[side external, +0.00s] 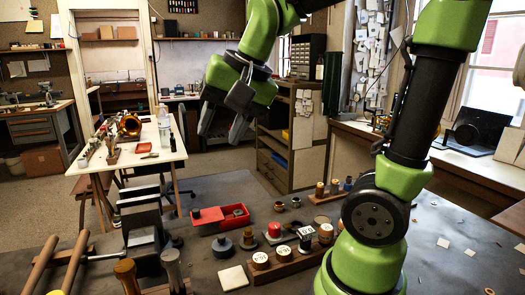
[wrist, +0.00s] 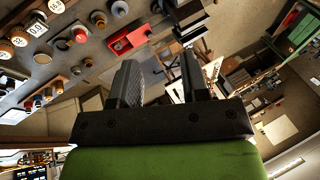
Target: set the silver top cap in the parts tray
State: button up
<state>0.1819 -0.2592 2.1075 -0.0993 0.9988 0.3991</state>
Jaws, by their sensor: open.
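My gripper (side external: 221,128) hangs high above the bench with its two fingers apart and nothing between them. Its open fingers also show in the wrist view (wrist: 158,66). A red tray (side external: 228,226), which looks like the parts tray, lies on the dark bench below my gripper and has small parts in it. It also shows in the wrist view (wrist: 131,42), above and left of the fingers. I cannot make out for sure which small part is the silver top cap.
A wooden rack (side external: 288,265) holds labelled pieces. A vise-like dark block (side external: 142,222) stands left. A white table (side external: 150,158) is behind.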

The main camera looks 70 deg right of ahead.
jog(key=s+a+f+n+t+y, duration=0.1)
jog(key=s+a+n+t, duration=0.1)
jog(key=s+a+n, duration=0.3)
jog(key=s+n, duration=0.1)
jog(key=s, duration=0.2)
jog(key=shift+s+f+n, duration=0.2)
jog(key=shift+s+n, duration=0.1)
jog(key=shift+s, duration=0.05)
jog(key=shift+d, duration=0.1)
dwell(0.4)
